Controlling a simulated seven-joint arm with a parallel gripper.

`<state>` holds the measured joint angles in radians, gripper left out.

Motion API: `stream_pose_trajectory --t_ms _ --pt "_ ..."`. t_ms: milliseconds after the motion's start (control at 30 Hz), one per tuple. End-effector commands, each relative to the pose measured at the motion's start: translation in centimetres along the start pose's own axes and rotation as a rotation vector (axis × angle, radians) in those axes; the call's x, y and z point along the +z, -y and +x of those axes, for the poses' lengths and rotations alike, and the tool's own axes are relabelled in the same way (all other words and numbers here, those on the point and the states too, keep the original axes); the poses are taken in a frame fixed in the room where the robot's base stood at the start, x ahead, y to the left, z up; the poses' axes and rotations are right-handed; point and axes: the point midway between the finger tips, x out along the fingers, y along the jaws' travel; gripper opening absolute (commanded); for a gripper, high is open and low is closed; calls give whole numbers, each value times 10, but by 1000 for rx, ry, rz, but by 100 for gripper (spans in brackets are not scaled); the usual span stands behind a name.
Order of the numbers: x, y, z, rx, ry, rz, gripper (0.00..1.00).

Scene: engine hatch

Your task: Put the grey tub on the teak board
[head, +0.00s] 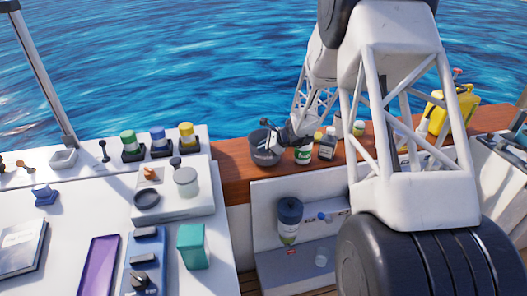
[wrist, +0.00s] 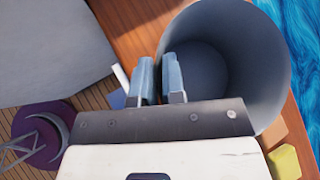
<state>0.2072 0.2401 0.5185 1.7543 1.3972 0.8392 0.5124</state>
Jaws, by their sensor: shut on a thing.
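The grey tub (head: 265,155) is a dark round open bucket at the left part of the brown teak board (head: 232,156). In the wrist view the tub (wrist: 240,50) fills the upper right, upright and seen from above, with bare teak (wrist: 135,25) beside it. My gripper (head: 279,142) is at the tub's right side in the head view. In the wrist view my gripper's blue-grey fingers (wrist: 159,78) pinch the tub's wall, one inside and one outside. I cannot tell whether the tub's base touches the board.
A green-and-white jar (head: 303,155) and a dark bottle (head: 327,146) stand close right of the tub. A yellow can (head: 456,105) stands farther right. The white counter (head: 75,205) at left holds several cups and boxes. Water lies beyond the board.

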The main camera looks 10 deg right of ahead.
Motion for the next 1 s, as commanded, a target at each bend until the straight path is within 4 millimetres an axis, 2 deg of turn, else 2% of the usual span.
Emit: stream_pose_trajectory --t_ms 167,600,633,800,1000 --pt "-10 -3 9 1 0 -1 0" --pt "-13 -4 11 0 0 -1 0" --pt "-14 -4 11 1 0 0 12" --pt "-13 -4 11 0 0 0 36" --pt "-13 -4 11 0 0 0 36"
